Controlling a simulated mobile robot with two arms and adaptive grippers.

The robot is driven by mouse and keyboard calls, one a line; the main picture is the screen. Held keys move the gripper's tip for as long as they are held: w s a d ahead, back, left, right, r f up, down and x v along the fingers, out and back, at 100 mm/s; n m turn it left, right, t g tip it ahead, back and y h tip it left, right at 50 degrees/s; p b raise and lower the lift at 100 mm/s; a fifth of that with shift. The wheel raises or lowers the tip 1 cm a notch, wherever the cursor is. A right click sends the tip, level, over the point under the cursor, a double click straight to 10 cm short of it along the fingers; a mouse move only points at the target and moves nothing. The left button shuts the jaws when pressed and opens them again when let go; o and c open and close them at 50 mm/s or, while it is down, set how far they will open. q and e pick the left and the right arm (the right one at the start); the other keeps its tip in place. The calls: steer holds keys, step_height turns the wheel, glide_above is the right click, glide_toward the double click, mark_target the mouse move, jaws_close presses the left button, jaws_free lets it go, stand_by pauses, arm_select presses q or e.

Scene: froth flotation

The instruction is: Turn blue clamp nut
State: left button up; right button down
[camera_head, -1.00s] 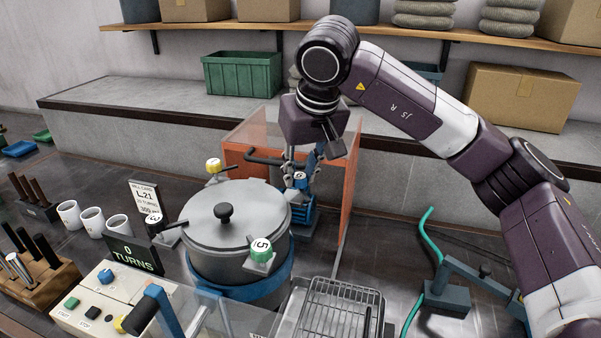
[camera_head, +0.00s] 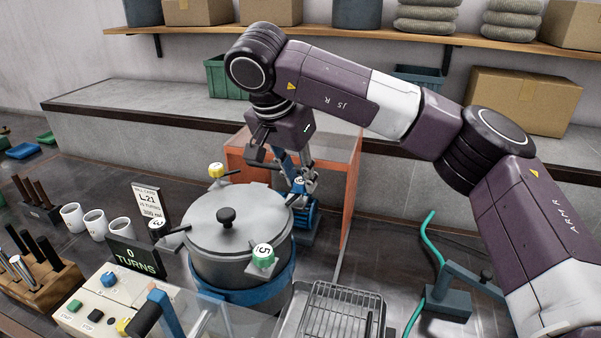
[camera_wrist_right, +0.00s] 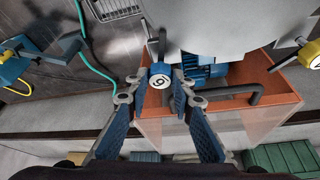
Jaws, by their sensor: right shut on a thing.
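The blue clamp nut (camera_head: 299,183) with a round white numbered cap is at the back right of the grey lidded pot (camera_head: 236,225). In the right wrist view the nut (camera_wrist_right: 159,76) sits between the two fingertips. My right gripper (camera_head: 303,172) is shut on it, coming from above and behind; its fingers also show in the wrist view (camera_wrist_right: 160,84). The fingers hide part of the nut in the head view. Yellow (camera_head: 216,170), black (camera_head: 158,227) and green (camera_head: 263,255) clamp nuts sit around the lid. My left gripper is not in view.
An orange-sided guard (camera_head: 348,195) stands close behind and right of the nut. A dark bent pipe (camera_wrist_right: 235,93) runs near my fingers. A counter display (camera_head: 134,257) reads 0 TURNS. A wire rack tray (camera_head: 343,312) lies in front, and a green hose (camera_head: 419,255) to the right.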

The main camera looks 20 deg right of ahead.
steer(key=m, duration=0.1)
steer(key=m+p, duration=0.1)
steer(key=m+g+p, duration=0.1)
steer(key=shift+w+a+r+h, duration=0.15)
steer(key=shift+r+h, duration=0.1)
steer(key=shift+h, duration=0.15)
steer(key=shift+f+m+g+p, duration=0.1)
steer(key=shift+m+g+p, duration=0.4)
steer(key=shift+m, duration=0.8)
steer(key=c, duration=1.7)
jaws_free()
steer(key=shift+f, duration=0.1)
steer(key=shift+o, duration=0.2)
steer(key=v, duration=1.2)
steer(key=shift+a+f, duration=0.1)
